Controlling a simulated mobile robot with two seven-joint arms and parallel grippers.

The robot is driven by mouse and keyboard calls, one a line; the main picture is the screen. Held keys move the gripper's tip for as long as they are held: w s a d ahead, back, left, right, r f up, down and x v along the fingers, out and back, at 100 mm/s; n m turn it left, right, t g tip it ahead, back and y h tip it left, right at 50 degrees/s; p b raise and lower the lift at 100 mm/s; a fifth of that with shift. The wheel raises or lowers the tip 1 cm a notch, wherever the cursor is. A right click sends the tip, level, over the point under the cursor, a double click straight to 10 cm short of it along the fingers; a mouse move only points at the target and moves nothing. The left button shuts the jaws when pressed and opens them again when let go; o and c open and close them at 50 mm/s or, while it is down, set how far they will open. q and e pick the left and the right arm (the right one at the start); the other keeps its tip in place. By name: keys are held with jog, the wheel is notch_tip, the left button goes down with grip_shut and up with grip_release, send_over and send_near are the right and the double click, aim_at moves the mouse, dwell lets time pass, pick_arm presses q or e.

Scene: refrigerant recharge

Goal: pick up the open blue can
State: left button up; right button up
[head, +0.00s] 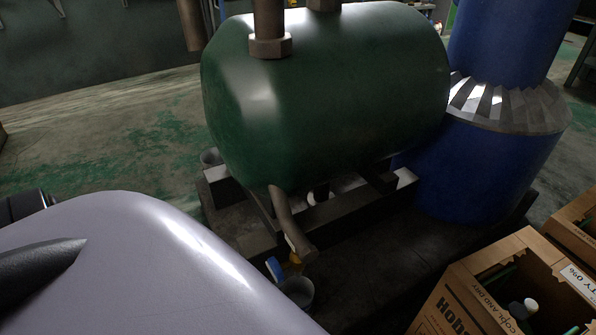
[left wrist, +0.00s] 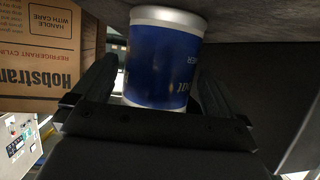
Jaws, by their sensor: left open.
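The blue can (left wrist: 160,72) is in the left wrist view, with a white rim band at the top of the picture and pale lettering that reads upside down. My left gripper (left wrist: 158,80) is open, with one dark finger on each side of the can. The can stands between the fingers, and its lower part in the picture is hidden behind the gripper body. I cannot tell whether the fingers touch it. The can's opening does not show in this view. My right gripper is not in view.
In the head view, a green tank (head: 330,95) sits on a dark frame beside a large blue cylinder (head: 470,165). A small open-topped grey container (head: 297,291) stands below the tank. An open cardboard box (head: 455,305) with bottles is at lower right.

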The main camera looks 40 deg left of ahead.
pick_arm(q)
jog(key=shift+b+x, duration=0.4)
jog(key=shift+x, duration=0.75)
jog(key=shift+w, duration=0.15)
jog(key=c, duration=1)
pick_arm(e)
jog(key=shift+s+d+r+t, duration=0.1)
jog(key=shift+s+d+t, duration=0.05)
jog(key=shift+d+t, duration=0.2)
pick_arm(q)
jog(key=shift+r, duration=0.2)
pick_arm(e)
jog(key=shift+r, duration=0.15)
